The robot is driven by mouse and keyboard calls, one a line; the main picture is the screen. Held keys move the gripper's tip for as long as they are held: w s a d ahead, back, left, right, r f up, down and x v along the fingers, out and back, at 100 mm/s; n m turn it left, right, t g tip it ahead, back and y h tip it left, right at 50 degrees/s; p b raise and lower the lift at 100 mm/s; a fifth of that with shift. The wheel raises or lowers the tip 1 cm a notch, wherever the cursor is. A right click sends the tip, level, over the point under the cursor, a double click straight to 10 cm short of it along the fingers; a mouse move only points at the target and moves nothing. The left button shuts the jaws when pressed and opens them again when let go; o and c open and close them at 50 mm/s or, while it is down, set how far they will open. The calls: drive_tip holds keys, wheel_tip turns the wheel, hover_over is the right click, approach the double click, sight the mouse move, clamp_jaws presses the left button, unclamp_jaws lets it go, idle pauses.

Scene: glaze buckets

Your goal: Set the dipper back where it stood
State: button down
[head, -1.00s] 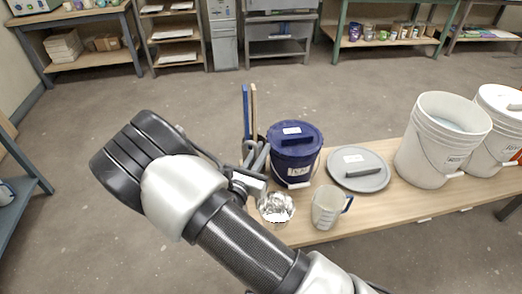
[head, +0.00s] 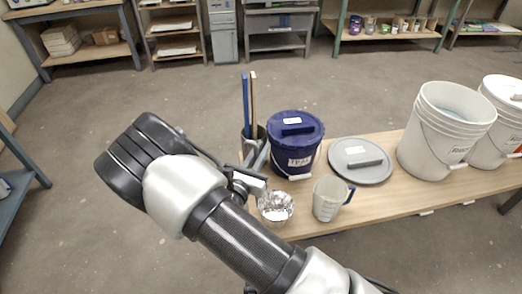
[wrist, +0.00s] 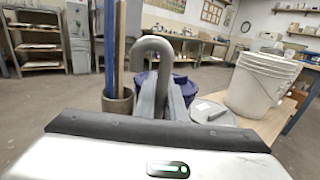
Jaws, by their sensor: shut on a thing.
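The dipper shows its shiny metal cup (head: 276,207) in the head view, below my gripper (head: 257,172) and left of the jug. Its grey hooked handle top (wrist: 153,48) rises above the jaws in the wrist view. My gripper is shut on the handle. The shaft between is largely hidden by my gripper and arm. The cup is over the left end of the bench (head: 400,203); I cannot tell whether it touches the wood.
A crock (wrist: 118,105) holding blue and wooden sticks and a dark blue lidded bucket (head: 294,155) stand behind my gripper. A jug (head: 328,200) is right of the cup. A grey lid (head: 350,170) and white buckets (head: 435,145) stand further right.

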drive_tip(key=shift+f+b, duration=0.3)
drive_tip(key=shift+f, duration=0.15)
drive_tip(key=c, duration=1.7)
unclamp_jaws()
drive_tip(key=shift+c, duration=0.2)
drive_tip(key=shift+o, duration=0.4)
drive_tip(key=o, duration=0.7)
drive_tip(key=shift+r, duration=0.1)
drive_tip(key=shift+p+v, duration=1.15)
drive_tip(key=shift+v, duration=6.35)
